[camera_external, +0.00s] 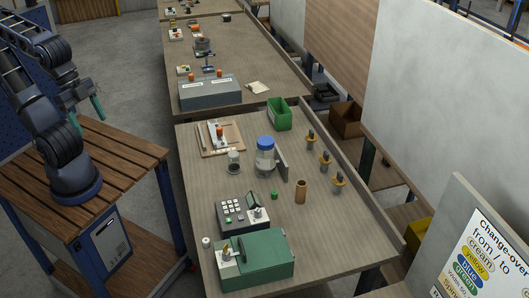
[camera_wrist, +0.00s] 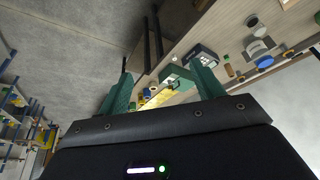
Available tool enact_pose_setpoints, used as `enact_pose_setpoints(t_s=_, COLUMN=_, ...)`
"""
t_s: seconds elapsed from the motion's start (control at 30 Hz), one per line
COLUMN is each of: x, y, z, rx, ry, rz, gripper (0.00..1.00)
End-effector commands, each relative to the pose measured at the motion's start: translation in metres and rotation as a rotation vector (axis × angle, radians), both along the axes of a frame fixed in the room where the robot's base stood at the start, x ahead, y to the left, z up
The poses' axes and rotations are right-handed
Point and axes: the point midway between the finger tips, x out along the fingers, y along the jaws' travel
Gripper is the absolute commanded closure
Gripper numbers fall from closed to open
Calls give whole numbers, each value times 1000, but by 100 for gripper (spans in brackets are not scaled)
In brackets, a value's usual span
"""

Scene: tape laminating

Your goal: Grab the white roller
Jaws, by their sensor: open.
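A small white cylinder (camera_external: 206,243), which looks like the white roller, stands upright on the workbench (camera_external: 340,235) at its near left corner. It is beside the green machine (camera_external: 262,262). My gripper (camera_external: 86,112) is open and empty, raised over the wooden side table at the left, well away from the white cylinder. In the wrist view my gripper's two green fingers (camera_wrist: 165,72) are spread with nothing between them. The green machine (camera_wrist: 178,78) shows far behind them there. I cannot make out the white cylinder in the wrist view.
A keypad device (camera_external: 242,212) stands behind the green machine. A blue-capped jar (camera_external: 265,156), a brown tube (camera_external: 301,191), a green bin (camera_external: 279,114) and several yellow-collared posts stand farther back. A floor gap separates the wooden side table (camera_external: 125,160) from the workbench.

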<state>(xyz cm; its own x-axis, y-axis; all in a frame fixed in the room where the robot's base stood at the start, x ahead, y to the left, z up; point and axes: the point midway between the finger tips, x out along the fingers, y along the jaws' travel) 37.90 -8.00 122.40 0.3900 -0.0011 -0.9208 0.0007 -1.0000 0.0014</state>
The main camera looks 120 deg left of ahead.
Motion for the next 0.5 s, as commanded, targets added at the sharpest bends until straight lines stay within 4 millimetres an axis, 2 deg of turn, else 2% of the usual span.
enact_pose_setpoints(t_s=0.03, x=0, y=0, z=0, rx=0, ry=0, rz=0, gripper=37)
enact_pose_setpoints(t_s=0.1, x=0, y=0, z=0, rx=0, ry=0, rz=0, gripper=51)
enact_pose_setpoints(t_s=0.13, x=0, y=0, z=0, rx=0, ry=0, rz=0, gripper=53)
enact_pose_setpoints(t_s=0.37, x=0, y=0, z=0, rx=0, ry=0, rz=0, gripper=53)
enact_pose_setpoints(t_s=0.5, x=7, y=0, z=0, rx=-17, ry=8, rz=34, gripper=53)
